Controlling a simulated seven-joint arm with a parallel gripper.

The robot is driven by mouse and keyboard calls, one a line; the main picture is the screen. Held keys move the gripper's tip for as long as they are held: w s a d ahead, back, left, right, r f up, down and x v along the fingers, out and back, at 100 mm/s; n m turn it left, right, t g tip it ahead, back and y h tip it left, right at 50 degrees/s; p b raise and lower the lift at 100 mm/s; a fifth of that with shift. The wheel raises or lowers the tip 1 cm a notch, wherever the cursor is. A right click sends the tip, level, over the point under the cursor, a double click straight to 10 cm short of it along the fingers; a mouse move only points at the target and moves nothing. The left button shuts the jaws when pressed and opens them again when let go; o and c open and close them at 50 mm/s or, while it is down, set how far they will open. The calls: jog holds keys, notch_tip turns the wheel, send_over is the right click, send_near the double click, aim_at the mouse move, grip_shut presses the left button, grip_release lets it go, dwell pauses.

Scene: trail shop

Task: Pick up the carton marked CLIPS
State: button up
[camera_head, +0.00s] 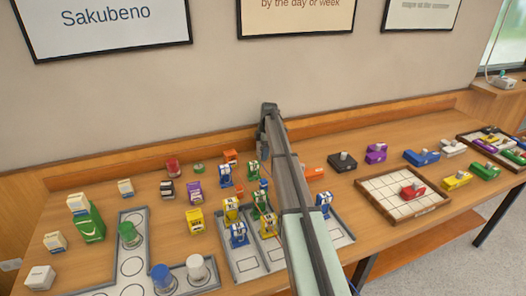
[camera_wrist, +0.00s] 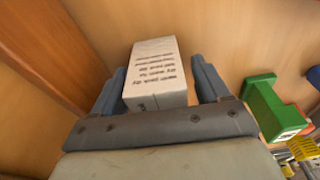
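A white carton (camera_wrist: 155,72) with several lines of small dark print stands between my gripper's two fingers (camera_wrist: 160,88) in the wrist view. The fingers are spread, one along each side of the carton, with a narrow gap showing at the right; the left side looks very close. I cannot read the word CLIPS on it. In the head view my arm crosses the middle of the table towards the back ledge; the fingers and this carton are not clearly seen there. Other pale cartons stand at the left: one in front (camera_head: 40,278), one behind it (camera_head: 55,242), and another farther back (camera_head: 125,187).
A green block-like thing (camera_wrist: 270,108) lies right of the fingers in the wrist view. The wooden back ledge (camera_head: 170,155) runs behind the table. Grey trays (camera_head: 135,270) with several bottles and small coloured items stand near my arm. A gridded board (camera_head: 385,185) is at the right.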

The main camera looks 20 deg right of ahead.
jog(key=c, duration=1.1)
jog(key=shift+o, duration=0.2)
jog(key=shift+r, duration=0.1)
